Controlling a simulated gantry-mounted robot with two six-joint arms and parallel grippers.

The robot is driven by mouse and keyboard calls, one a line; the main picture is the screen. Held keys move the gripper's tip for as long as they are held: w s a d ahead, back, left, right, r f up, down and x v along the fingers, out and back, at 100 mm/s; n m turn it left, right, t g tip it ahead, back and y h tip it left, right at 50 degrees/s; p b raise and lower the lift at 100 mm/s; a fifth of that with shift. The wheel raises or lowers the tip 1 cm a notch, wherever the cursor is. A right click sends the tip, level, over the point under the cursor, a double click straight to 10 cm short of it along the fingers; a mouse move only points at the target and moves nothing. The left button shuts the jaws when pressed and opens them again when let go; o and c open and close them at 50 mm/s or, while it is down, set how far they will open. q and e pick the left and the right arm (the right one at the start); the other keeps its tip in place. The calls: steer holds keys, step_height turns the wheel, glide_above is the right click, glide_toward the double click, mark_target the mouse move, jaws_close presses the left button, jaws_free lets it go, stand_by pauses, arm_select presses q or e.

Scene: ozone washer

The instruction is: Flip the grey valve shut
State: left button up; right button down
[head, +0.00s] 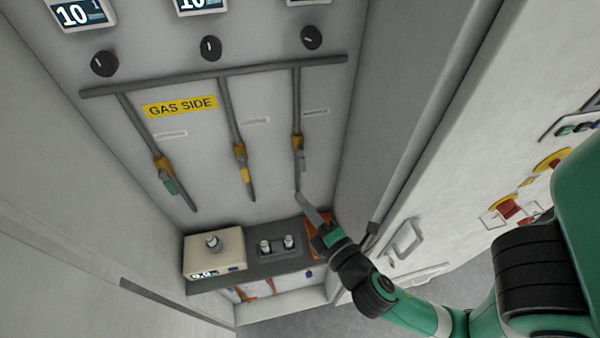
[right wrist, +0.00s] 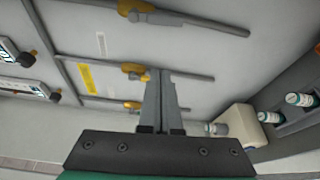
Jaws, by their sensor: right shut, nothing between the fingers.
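The grey valve is on the rightmost of three vertical pipes. Its grey handle (head: 301,157) hangs below a brass-yellow body, roughly in line with the pipe. In the right wrist view the grey valve (right wrist: 163,17) is at the top edge, its handle along the pipe. My right gripper (head: 299,196) is shut and empty, its tips below the grey handle in the head view, apart from it. In the right wrist view the gripper (right wrist: 162,73) has its tips overlapping the middle pipe; contact cannot be told. My left gripper is not in view.
A green-handled valve (head: 169,184) and a yellow-handled valve (head: 243,173) are on the other pipes. Below is a dark shelf (head: 210,284) with a cream device (head: 214,254) and small bottles (head: 264,246). The cabinet's side wall (head: 375,120) stands close on the right.

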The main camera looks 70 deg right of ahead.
mark_target(301, 159)
steer(key=shift+w+d, duration=0.1)
steer(key=w+d+p, duration=0.4)
steer(key=d+p, duration=0.1)
steer(key=d, duration=0.3)
steer(key=shift+w, duration=0.15)
